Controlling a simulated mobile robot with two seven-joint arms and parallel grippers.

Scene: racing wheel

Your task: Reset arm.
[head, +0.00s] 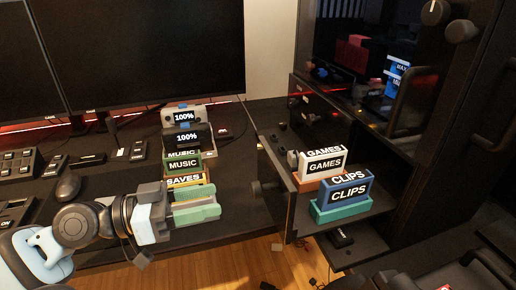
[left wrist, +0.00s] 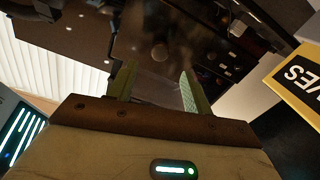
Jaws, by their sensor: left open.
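My left gripper (head: 196,208) reaches in from the left above the front edge of the dark desk, with its green fingers pointing right. It is open, and nothing shows between its fingers. In the left wrist view the two green fingers (left wrist: 158,88) stand apart. A yellow and black SAVES block (head: 187,180) is just behind the gripper in the head view; part of it also shows at the right of the left wrist view (left wrist: 300,80). My right gripper is not in view.
A MUSIC block (head: 183,163) and two 100% blocks (head: 186,137) stand behind SAVES. The open cabinet at right holds GAMES (head: 325,165) and CLIPS (head: 348,192) blocks. Monitors (head: 150,45) stand at the back; a mouse (head: 68,186) lies left. Open floor (head: 215,268) shows in front.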

